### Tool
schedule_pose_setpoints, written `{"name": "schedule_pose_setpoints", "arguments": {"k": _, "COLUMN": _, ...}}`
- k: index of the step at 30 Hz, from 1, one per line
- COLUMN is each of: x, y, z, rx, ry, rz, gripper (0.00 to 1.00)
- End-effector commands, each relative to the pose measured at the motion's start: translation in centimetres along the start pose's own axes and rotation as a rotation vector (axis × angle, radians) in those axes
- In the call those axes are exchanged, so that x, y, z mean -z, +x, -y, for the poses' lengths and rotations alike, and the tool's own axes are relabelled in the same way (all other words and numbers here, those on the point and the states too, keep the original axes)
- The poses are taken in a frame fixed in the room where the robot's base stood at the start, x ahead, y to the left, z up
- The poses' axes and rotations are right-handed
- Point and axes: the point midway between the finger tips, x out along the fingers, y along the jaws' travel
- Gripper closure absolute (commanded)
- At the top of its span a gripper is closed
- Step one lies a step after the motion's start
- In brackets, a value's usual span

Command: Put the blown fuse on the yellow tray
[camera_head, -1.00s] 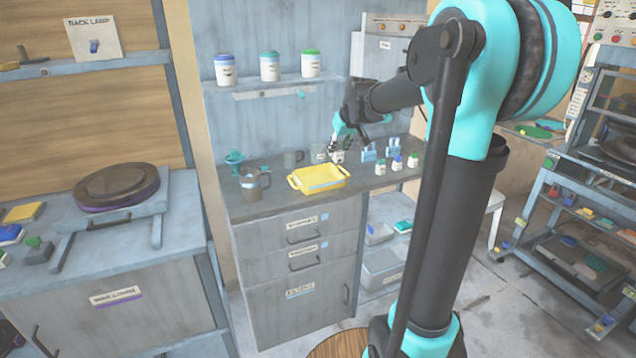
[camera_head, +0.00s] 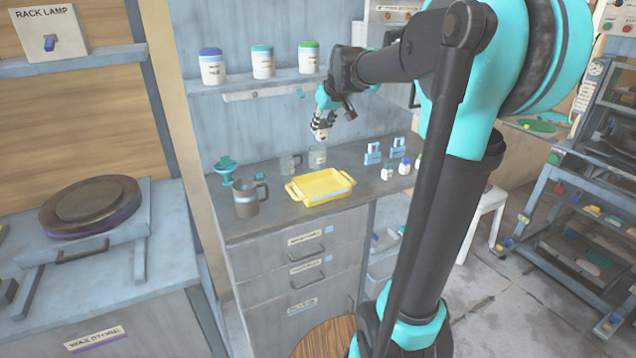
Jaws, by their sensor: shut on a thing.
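My gripper (camera_head: 322,127) is shut on a small white item (camera_head: 320,135) with dark marks, held above the grey counter behind the yellow tray. The item is too small in the picture to tell whether it is the blown fuse. The yellow tray (camera_head: 293,194) lies on the counter, with a pale blue strip along its front. My gripper and the item are up and back from the tray, apart from it.
A clear jar (camera_head: 317,158) and a grey cup (camera_head: 291,164) stand behind the tray. A dark mug (camera_head: 247,199) and a teal object (camera_head: 226,170) are left. Blue holders (camera_head: 373,153) and small bottles (camera_head: 387,172) stand right. A shelf (camera_head: 235,85) with canisters hangs above.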

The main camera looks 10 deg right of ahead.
Motion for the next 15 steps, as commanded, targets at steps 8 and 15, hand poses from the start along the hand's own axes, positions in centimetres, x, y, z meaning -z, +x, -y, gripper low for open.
{"name": "schedule_pose_setpoints", "arguments": {"k": 8, "x": -3.6, "y": 5.5, "z": 0.0, "rx": 0.0, "ry": 0.0, "rz": 0.0, "gripper": 1.0}}
{"name": "schedule_pose_setpoints", "arguments": {"k": 15, "x": -6.6, "y": 10.2, "z": 0.0, "rx": 0.0, "ry": 0.0, "rz": 0.0, "gripper": 1.0}}
